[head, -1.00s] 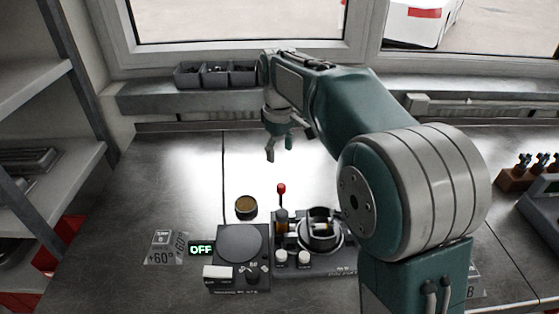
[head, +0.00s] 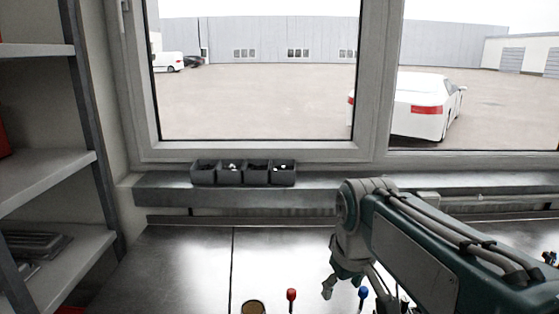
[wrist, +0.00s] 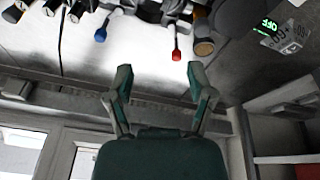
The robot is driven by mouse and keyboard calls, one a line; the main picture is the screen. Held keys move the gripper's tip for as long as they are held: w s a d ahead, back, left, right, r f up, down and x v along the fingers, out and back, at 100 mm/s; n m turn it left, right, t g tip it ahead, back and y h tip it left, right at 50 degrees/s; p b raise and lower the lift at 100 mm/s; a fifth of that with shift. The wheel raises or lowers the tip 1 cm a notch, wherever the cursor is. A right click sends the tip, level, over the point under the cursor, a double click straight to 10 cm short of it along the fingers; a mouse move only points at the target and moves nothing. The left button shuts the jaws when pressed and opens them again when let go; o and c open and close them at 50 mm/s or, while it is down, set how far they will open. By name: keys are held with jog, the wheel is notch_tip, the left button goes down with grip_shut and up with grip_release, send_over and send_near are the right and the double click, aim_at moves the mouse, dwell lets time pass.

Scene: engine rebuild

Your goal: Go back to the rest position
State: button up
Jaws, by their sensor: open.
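My gripper (head: 345,280) hangs over the metal workbench (head: 190,262), with its fingers pointing down. In the wrist view my gripper (wrist: 160,78) has its two fingers spread wide apart with nothing between them. A red-knobbed lever (head: 291,295) and a blue-knobbed lever (head: 363,293) show near the bottom edge of the head view. The red knob (wrist: 176,55) and blue knob (wrist: 100,35) also show in the wrist view, apart from the fingers.
A brown-topped round piece (head: 253,307) is cut off at the bottom edge. Several dark bins (head: 243,173) stand on the ledge below the window. Grey shelves (head: 45,165) rise at the left. The bench's left part is clear.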

jog(key=s+d+f+m+t, duration=0.1)
jog(key=s+d+f+m, duration=0.1)
jog(key=s, duration=0.5)
jog(key=s+d+f+m+t, duration=0.1)
jog(key=s+d+f+m, duration=0.1)
jog(key=s, duration=0.4)
jog(key=shift+s+d+f+m+t, duration=0.2)
jog(key=shift+s+f+m+t, duration=0.15)
jog(key=shift+f, duration=0.25)
dwell(0.9)
